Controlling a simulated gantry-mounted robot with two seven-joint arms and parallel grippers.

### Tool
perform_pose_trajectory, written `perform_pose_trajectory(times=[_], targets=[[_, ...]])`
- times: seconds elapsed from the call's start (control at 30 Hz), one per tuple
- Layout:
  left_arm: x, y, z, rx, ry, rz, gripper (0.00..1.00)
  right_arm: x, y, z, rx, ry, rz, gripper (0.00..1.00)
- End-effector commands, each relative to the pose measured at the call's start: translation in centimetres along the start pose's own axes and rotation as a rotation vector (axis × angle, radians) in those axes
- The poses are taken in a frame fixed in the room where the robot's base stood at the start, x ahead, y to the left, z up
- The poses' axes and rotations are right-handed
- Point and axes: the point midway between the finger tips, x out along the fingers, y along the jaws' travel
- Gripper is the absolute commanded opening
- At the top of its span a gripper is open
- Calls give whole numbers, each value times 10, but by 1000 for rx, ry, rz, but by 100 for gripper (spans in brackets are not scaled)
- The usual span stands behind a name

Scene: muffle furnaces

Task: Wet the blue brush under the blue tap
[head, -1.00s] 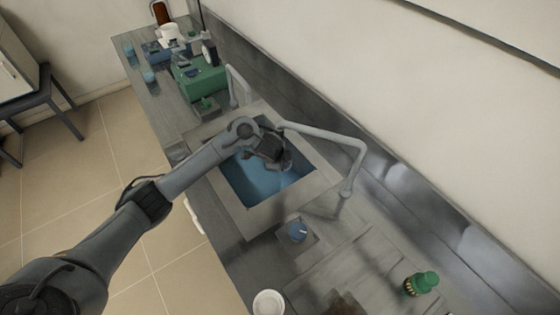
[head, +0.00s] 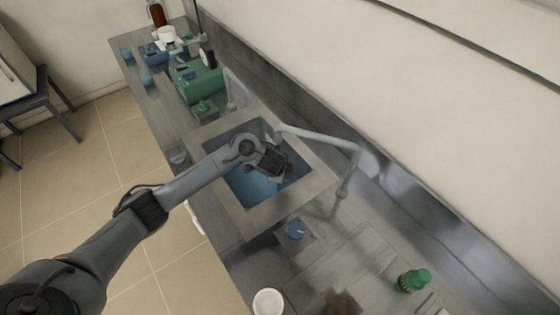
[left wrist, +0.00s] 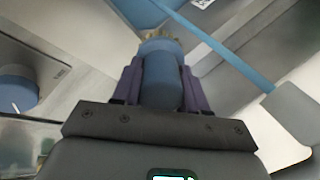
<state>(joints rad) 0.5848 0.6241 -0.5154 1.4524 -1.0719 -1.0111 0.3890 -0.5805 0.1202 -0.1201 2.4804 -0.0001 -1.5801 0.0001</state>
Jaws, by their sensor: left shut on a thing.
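My left gripper (head: 272,166) is over the sink basin (head: 256,188), just below the spout end of the near tap (head: 318,138). In the left wrist view my left gripper (left wrist: 160,82) is shut on the blue brush (left wrist: 162,78), whose tan bristles (left wrist: 160,37) point away from the palm. The brush is mostly hidden by the gripper in the head view. A blue knob (head: 296,230) with a white mark sits on the counter near the tap's foot. A blue knob also shows at the left wrist view's left edge (left wrist: 16,88). I cannot tell whether water runs.
A second tap (head: 232,88) stands at the sink's far end. Beyond it are a green box (head: 200,80) and several small items. A green-capped bottle (head: 414,280) and a white cup (head: 268,302) stand on the near counter. The wall runs along the right.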

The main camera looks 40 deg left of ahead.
Motion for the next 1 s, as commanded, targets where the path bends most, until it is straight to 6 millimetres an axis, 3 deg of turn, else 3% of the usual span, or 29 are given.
perform_pose_trajectory(times=[0.5,1.0], targets=[[-15,30,-18,0,1,1,19,-23,1,-8,0,0,0,43],[-15,32,-20,0,1,0,19,-24,1,-8,0,0,0,43]])
